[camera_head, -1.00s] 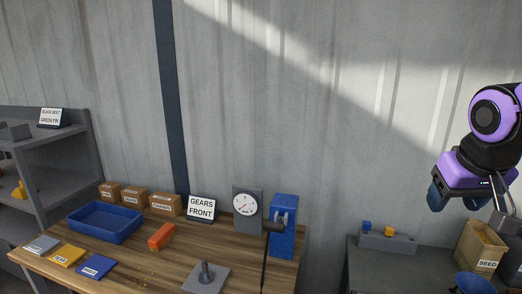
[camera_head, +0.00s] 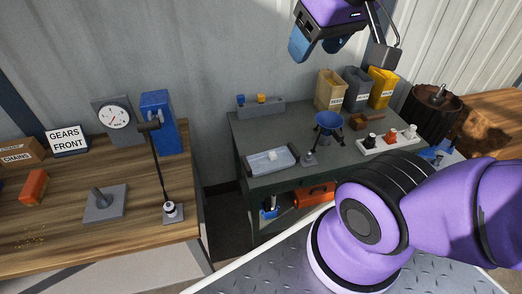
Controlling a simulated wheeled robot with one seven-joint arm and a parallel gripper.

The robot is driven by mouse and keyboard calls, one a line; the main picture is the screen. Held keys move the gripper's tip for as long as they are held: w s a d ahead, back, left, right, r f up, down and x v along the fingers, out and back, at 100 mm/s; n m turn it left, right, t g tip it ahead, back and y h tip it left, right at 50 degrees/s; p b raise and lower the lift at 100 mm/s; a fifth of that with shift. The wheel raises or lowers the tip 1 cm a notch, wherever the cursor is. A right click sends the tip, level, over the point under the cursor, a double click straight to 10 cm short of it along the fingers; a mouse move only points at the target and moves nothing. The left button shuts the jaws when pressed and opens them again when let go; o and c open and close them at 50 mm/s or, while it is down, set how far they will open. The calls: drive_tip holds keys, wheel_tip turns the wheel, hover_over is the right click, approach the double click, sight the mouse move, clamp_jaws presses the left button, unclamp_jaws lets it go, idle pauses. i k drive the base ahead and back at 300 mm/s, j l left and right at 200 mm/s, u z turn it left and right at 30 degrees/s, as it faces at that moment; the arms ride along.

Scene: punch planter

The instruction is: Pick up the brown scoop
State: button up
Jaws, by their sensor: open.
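A small brown object that looks like the scoop (camera_head: 367,122) lies on the dark grey table (camera_head: 240,140), right of a blue funnel (camera_head: 328,123) and in front of the bins. Its exact shape is too small to make out. My gripper (camera_head: 316,47) is at the top of the view, raised above the table and up-left of the scoop. Its blue fingers are open, and no object shows between them.
A yellow SEED bin (camera_head: 331,90), a grey bin (camera_head: 357,89) and a yellow bin (camera_head: 383,88) stand behind the scoop. A white rack (camera_head: 388,141) with small bottles is in front. A tray (camera_head: 271,160) sits left. A dark ribbed pot (camera_head: 432,112) stands right.

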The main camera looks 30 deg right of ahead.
sight(368, 120)
drive_tip(key=j+z, duration=0.1)
drive_tip(key=z, duration=1.45)
drive_tip(key=i+l+u, duration=0.25)
drive_tip(key=i+l, duration=0.65)
drive_tip(key=l, duration=0.1)
